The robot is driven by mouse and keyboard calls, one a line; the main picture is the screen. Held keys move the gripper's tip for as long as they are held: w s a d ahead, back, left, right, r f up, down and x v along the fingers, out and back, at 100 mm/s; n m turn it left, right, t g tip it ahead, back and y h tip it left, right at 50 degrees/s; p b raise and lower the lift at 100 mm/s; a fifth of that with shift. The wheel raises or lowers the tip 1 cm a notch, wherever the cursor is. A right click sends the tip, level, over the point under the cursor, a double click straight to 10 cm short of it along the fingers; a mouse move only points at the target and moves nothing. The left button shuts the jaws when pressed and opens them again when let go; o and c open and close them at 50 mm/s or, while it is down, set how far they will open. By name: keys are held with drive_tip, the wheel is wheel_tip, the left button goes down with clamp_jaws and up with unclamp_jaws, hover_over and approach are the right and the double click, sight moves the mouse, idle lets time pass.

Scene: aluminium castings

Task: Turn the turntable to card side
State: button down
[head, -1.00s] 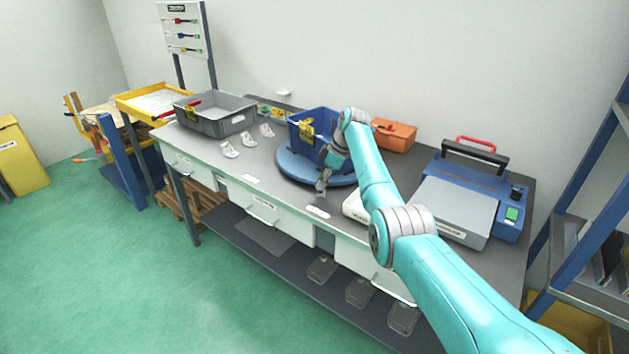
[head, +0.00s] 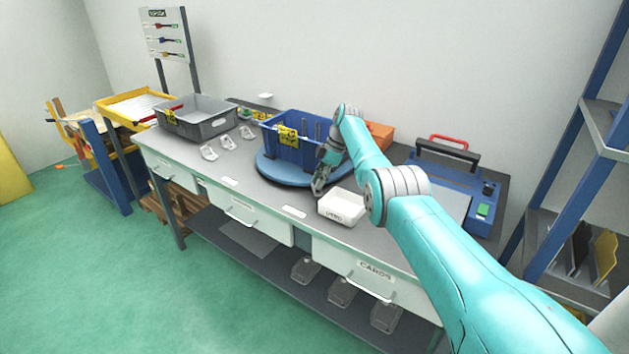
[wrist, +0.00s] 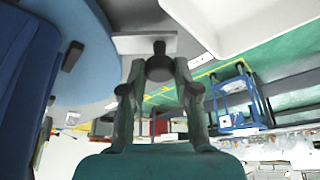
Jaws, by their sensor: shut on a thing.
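The turntable (head: 262,172) is a round blue disc on the grey bench, in the middle of the head view. A blue crate (head: 312,155) with a yellow card (head: 288,137) on its near side stands on it. My gripper (head: 319,186) is at the disc's near right edge, pointing down. In the wrist view its fingers (wrist: 160,78) are shut around a dark knob (wrist: 159,62). The disc (wrist: 95,85) fills the upper left there, beside the knob. The crate wall shows at far left (wrist: 22,100). The knob's fixing to the disc is unclear.
A white open box (head: 341,208) stands just right of my gripper. A blue machine (head: 485,190) and an orange box (head: 381,135) are further right. Small metal castings (head: 228,142) and a grey tote (head: 208,127) stand left. A drawer marked CARDS (head: 375,272) is below.

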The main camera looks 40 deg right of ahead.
drive_tip(key=shift+s+d+f, duration=0.1)
drive_tip(key=shift+s+d, duration=0.1)
drive_tip(key=c, duration=0.9)
unclamp_jaws()
drive_tip(key=shift+d, duration=0.1)
drive_tip(key=shift+o, duration=0.2)
drive_tip(key=shift+r, duration=0.4)
drive_tip(key=v, duration=1.1)
drive_tip(key=shift+s+r, duration=0.1)
